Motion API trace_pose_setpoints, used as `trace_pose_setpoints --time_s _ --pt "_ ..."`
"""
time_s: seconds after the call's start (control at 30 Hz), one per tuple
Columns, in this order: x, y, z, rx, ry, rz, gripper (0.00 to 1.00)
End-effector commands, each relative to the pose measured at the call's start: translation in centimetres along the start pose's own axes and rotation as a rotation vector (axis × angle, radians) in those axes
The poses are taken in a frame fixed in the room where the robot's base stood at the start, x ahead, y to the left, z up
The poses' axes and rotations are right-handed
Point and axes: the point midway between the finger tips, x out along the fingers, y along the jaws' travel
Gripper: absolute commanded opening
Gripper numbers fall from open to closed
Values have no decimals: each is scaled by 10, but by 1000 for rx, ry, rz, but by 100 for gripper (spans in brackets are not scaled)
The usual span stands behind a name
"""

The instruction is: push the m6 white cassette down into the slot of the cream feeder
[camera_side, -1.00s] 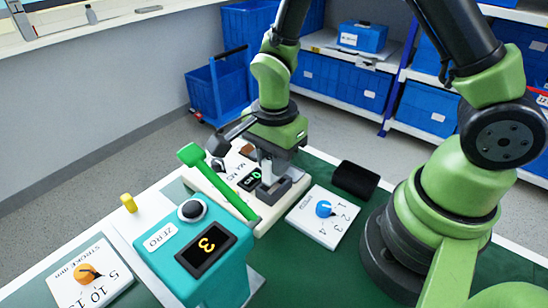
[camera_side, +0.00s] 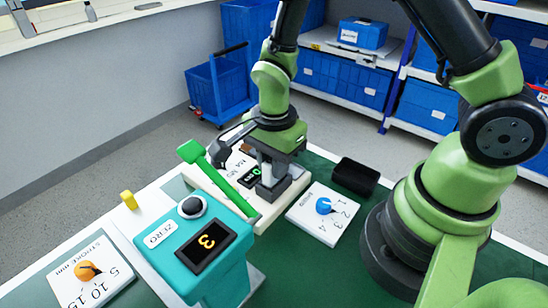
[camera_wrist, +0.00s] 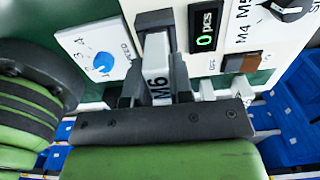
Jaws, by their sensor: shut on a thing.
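The white cassette (camera_wrist: 157,60) marked M6 stands between the fingers of my gripper (camera_wrist: 157,95) in the wrist view. My gripper is shut on it. The cassette's far end meets the dark slot block (camera_wrist: 154,20) on the cream feeder (camera_wrist: 204,14); how deep it sits cannot be told. In the side view my gripper (camera_side: 266,165) points down over the dark slot block (camera_side: 272,188) on the cream feeder (camera_side: 295,189). The fingers and arm hide most of the cassette there.
The feeder carries a display reading 0 pcs (camera_wrist: 206,38), a black selector knob (camera_wrist: 290,8) and a brown switch (camera_wrist: 249,64). A green lever (camera_side: 222,180) and a teal counter box (camera_side: 190,245) stand close by. A blue-dial panel (camera_side: 324,212) and black tray (camera_side: 355,177) lie right.

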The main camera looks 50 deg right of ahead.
Motion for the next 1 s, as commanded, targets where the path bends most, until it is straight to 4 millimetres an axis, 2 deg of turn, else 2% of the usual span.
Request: trace_pose_setpoints --time_s 0.83,0.87,0.97,1.0 --pt "21 0 0 0 0 0 0" --pt "22 0 0 0 0 0 23" --pt "21 0 0 0 0 -1 46" --pt "21 0 0 0 0 -1 51"
